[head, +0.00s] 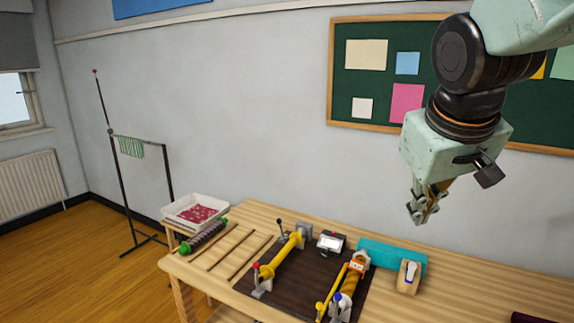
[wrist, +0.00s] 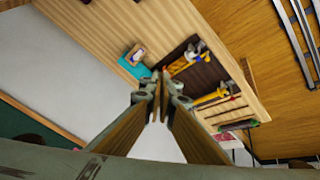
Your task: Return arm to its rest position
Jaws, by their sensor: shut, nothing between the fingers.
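My gripper (head: 424,214) hangs in the air at the upper right of the head view, in front of the wall and well above the table. It is shut, with nothing held. In the wrist view its two fingers (wrist: 158,92) meet near the middle of the picture, with the table far beyond them.
The wooden table (head: 240,217) bears a dark mat (head: 300,281) with yellow tools, a teal block (head: 385,252), thin rods (head: 229,249), a green-ended roller (head: 203,236) and a white tray (head: 171,212). A pinboard (head: 345,82) hangs behind my arm. A thin metal stand (head: 119,185) is at left.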

